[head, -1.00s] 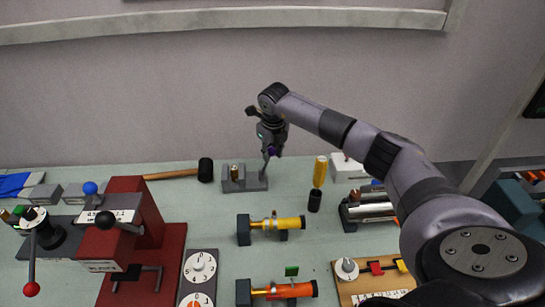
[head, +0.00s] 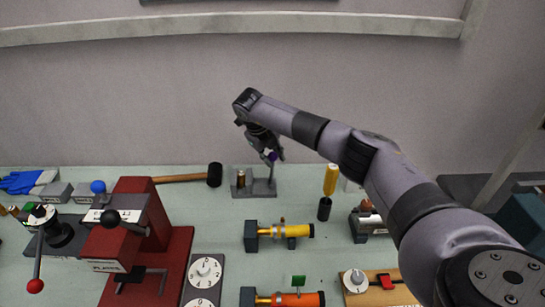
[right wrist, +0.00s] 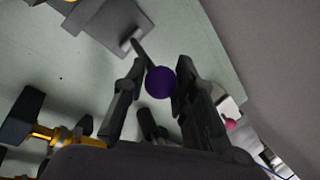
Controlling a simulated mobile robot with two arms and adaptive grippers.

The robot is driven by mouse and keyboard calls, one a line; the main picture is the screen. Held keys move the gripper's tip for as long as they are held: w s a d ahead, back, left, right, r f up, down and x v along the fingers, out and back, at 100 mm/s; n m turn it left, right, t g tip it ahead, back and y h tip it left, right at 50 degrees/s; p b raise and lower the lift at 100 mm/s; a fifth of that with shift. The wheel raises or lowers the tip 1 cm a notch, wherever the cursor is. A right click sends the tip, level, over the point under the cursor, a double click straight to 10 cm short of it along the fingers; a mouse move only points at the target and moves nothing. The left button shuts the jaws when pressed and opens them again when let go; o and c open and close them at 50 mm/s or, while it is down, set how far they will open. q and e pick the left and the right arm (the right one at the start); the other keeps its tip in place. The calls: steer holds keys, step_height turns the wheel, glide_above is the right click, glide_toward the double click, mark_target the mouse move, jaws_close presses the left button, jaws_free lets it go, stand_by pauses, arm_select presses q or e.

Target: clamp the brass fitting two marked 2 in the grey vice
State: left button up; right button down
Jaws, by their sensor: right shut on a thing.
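The grey vice (head: 262,190) stands at the back middle of the bench, with an upright lever on its right side that ends in a purple knob (right wrist: 160,82). A small brass-coloured fitting (head: 241,178) stands upright at the vice's left part; its number cannot be read. My right gripper (head: 272,155) is above the vice's right side, shut on the purple knob, which also shows between its fingers in the right wrist view. The grey vice (right wrist: 112,28) also lies at the top left of that view. Whether the jaws press on the fitting cannot be told. My left gripper is out of view.
A hammer (head: 215,175) lies left of the vice. A red press (head: 150,215) with ball-ended levers fills the left. A yellow screwdriver (head: 330,180) stands at the right, and a yellow pump tube (head: 298,230) lies in front. Bare bench surrounds the vice's front.

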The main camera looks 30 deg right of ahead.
steer(key=c, duration=1.3)
jaws_free()
steer(key=shift+s+d+f, duration=0.1)
steer(key=shift+d+f, duration=0.05)
steer(key=shift+d, duration=0.05)
steer(key=shift+a, duration=0.15)
steer(key=v, duration=1.2)
